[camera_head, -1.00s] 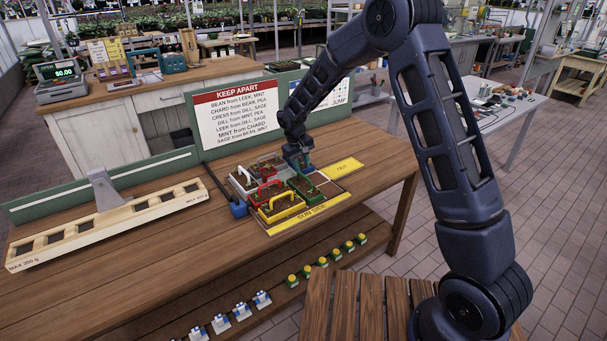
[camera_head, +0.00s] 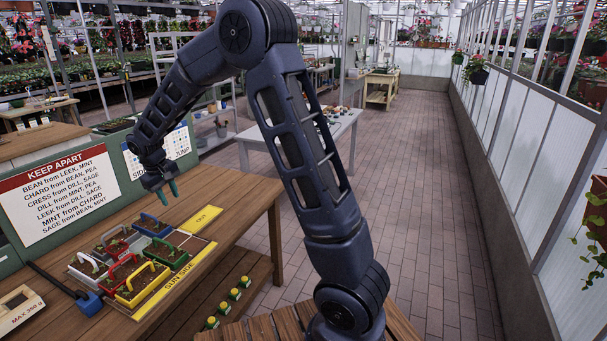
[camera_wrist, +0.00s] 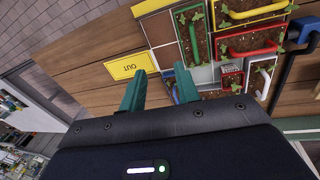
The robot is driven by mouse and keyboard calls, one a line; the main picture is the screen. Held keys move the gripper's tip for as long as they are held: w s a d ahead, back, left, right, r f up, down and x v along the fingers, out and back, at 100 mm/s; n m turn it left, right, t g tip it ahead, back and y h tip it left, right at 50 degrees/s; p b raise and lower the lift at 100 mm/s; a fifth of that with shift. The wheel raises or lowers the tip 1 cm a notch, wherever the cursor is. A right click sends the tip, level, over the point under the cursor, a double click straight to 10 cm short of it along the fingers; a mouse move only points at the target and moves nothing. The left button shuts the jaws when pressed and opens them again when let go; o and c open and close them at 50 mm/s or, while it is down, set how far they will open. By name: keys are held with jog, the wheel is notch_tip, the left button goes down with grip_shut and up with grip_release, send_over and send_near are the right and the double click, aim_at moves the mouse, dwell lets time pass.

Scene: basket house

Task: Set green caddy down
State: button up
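The green caddy (camera_head: 166,253), with dark soil and small plants, sits in the right part of the tray (camera_head: 200,247), behind the yellow caddy (camera_head: 142,285). It also shows in the wrist view (camera_wrist: 195,36), with nothing gripping it. My gripper (camera_head: 168,195) is above the back of the tray, clear of the green caddy. In the wrist view its two teal fingers (camera_wrist: 157,75) stand apart with no object held between them. A blue caddy (camera_head: 153,225) stands behind the green one, and is partly hidden by a finger in the wrist view.
Red (camera_head: 120,270) and white (camera_head: 90,266) caddies also sit in the tray. A yellow OUT patch (camera_head: 202,220) lies right of it, empty. A dark-handled tool with a blue head (camera_head: 90,303) lies to the left. The KEEP APART board (camera_head: 60,190) stands behind.

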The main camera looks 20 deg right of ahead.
jog(key=s+d+r+m, duration=0.1)
jog(key=s+d+r, duration=0.2)
jog(key=d+r, duration=0.35)
jog(key=s+d+r+m+t, duration=0.1)
jog(key=s+d+r+m, duration=0.15)
jog(key=d, duration=0.65)
jog(key=s+d+r, duration=0.3)
jog(key=d+r, duration=0.2)
jog(key=d, duration=0.2)
jog(key=s+d+m+t, duration=0.1)
jog(key=s+d+m, duration=0.1)
jog(key=s+d, duration=0.5)
jog(key=s+d+m+y, duration=0.1)
jog(key=s+d+m, duration=0.1)
jog(key=s+d, duration=0.6)
jog(key=s, duration=0.5)
jog(key=shift+s+d+r+t, duration=0.15)
jog(key=shift+s+r+t, duration=0.15)
jog(key=shift+r+t, duration=0.1)
